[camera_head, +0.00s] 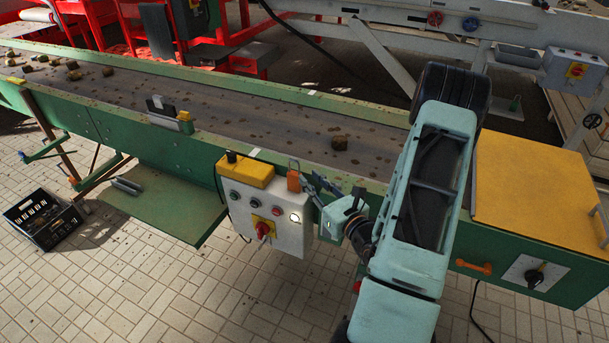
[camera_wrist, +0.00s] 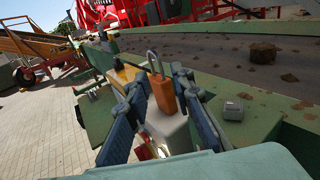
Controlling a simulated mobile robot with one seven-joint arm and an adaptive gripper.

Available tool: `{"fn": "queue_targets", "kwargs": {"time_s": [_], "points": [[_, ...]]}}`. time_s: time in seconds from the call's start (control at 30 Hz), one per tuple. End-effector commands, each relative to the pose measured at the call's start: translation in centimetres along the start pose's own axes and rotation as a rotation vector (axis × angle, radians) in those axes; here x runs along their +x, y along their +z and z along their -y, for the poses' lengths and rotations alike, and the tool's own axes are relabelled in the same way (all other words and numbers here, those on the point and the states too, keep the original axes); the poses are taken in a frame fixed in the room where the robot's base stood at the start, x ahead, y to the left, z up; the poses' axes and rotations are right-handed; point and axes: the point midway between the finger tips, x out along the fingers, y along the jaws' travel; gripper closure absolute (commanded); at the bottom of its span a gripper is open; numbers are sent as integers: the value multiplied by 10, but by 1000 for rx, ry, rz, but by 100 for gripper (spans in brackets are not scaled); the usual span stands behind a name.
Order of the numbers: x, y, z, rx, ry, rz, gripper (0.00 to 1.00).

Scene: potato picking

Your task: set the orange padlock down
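The orange padlock (camera_head: 293,181) is upright with its grey shackle on top, at the top edge of the white control box (camera_head: 266,220). In the wrist view the padlock (camera_wrist: 162,92) shows beyond and between my fingers, above the pale box. My gripper (camera_head: 312,184) is just right of the padlock in the head view. In the wrist view my gripper (camera_wrist: 157,88) has its two dark blue fingers spread apart, with a visible gap on the padlock's left. The right finger looks very near or touching it. The padlock's underside contact is hard to make out.
A yellow block (camera_head: 247,171) sits on the box's left. The green conveyor (camera_head: 140,125) runs behind, with a brown potato (camera_head: 339,142) on its belt. A small grey block (camera_wrist: 233,108) is on the rail right of my fingers. A yellow cover (camera_head: 535,185) lies right.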

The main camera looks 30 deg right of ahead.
Motion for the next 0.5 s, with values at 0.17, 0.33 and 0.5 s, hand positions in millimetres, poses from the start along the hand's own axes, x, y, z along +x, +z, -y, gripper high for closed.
{"fn": "queue_targets", "kwargs": {"time_s": [0.17, 0.33, 0.5], "points": [[-39, -2, 1, 0, -3, 0, 78], [-63, -1, 0, -1, -1, 1, 78], [-72, 0, 0, 0, 1, 1, 78]]}}
